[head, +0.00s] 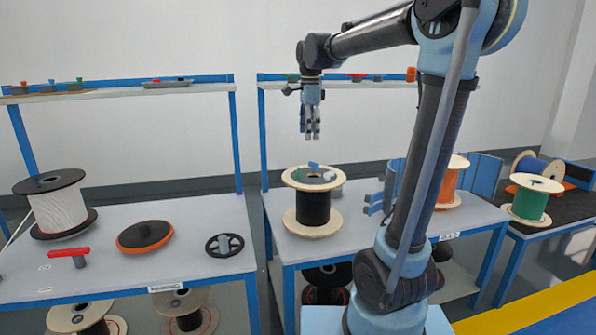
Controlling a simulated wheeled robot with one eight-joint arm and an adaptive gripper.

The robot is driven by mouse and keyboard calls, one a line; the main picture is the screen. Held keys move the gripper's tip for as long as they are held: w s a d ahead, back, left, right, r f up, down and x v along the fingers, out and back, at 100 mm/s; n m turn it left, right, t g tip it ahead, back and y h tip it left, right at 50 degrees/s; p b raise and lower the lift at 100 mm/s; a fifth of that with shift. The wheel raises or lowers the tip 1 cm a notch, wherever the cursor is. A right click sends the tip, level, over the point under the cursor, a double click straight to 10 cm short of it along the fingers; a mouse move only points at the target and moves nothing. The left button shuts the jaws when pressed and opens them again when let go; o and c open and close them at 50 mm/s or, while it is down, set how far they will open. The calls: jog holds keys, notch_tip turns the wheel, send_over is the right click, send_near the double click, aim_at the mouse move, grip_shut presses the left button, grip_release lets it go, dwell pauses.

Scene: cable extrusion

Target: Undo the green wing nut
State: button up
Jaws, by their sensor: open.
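My gripper (312,136) points down, open and empty, in the air above a spool of black cable (313,208) on the right-hand table. The spool has pale wooden flanges and stands upright. On its top flange lie a grey round part and a small blue piece (313,165). A small green piece (297,175), possibly the green wing nut, shows at the left of the grey part; it is too small to make out its shape. There is a clear gap between my fingertips and the spool top. Another small green item (292,77) is on the shelf behind.
My arm hides part of the right-hand table, where an orange spool (450,185) stands by blue panels. A white spool (62,208), a red-handled tool (69,255), an orange-black disc (145,236) and a black handwheel (225,245) occupy the left table. Shelves (130,91) run behind.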

aim_at(299, 173)
jog(key=w+a+r+m, duration=0.1)
jog(key=w+a+m, duration=0.1)
jog(key=w+a, duration=0.15)
jog(key=f, duration=1.7)
jog(key=shift+w+a, duration=0.25)
jog(key=shift+c, duration=0.5)
jog(key=c, duration=1)
